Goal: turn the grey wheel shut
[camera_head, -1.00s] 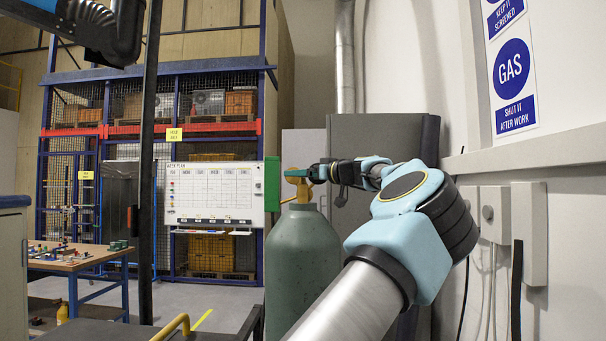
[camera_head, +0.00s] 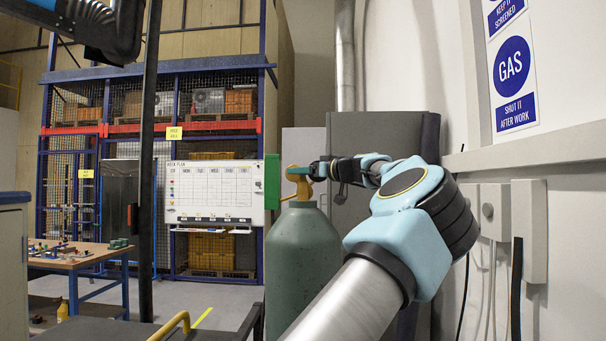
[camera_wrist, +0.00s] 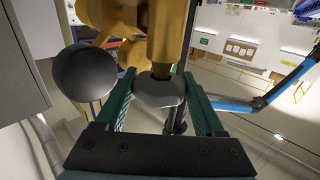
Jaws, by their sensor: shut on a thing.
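A tall grey-green gas cylinder (camera_head: 302,255) stands in the middle of the head view. A brass valve (camera_head: 298,178) sits on its top, and its body (camera_wrist: 165,40) fills the upper middle of the wrist view. The grey wheel (camera_wrist: 158,92) is at the end of the brass stem, between the two green fingers of my gripper (camera_wrist: 163,100). My gripper is shut on it. In the head view my gripper (camera_head: 318,172) reaches the valve from the right, and the wheel is too small or hidden to make out.
A dark grey round part (camera_wrist: 85,75) sits beside the valve body, close to the left finger. A grey cabinet (camera_head: 385,150) stands behind the cylinder. Wall boxes (camera_head: 528,230) are at the right. A workbench (camera_head: 75,258) with small parts stands at the left.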

